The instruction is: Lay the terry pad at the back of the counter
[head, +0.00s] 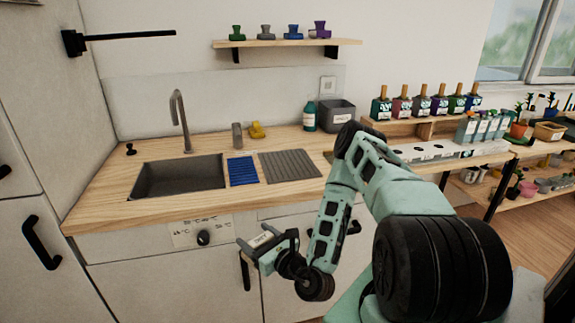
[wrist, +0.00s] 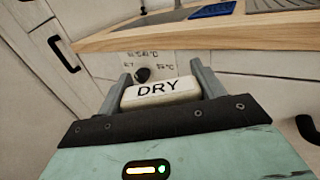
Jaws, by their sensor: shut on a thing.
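A cream pad marked DRY (wrist: 160,94), which I take to be the terry pad, is held between the two fingers of my gripper (wrist: 161,72). In the head view my gripper (head: 258,243) is low in front of the cabinet doors, below the front edge of the wooden counter (head: 110,190). The pad also shows there (head: 264,238), small and tilted. The back of the counter runs along the wall behind the sink and the mats.
On the counter are a sink (head: 180,177) with a tall tap (head: 180,120), a blue mat (head: 242,171), a grey ribbed mat (head: 290,165), a yellow duck-like thing (head: 257,130), a teal bottle (head: 309,117) and a grey bin (head: 336,115). A shelf (head: 285,43) hangs above.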

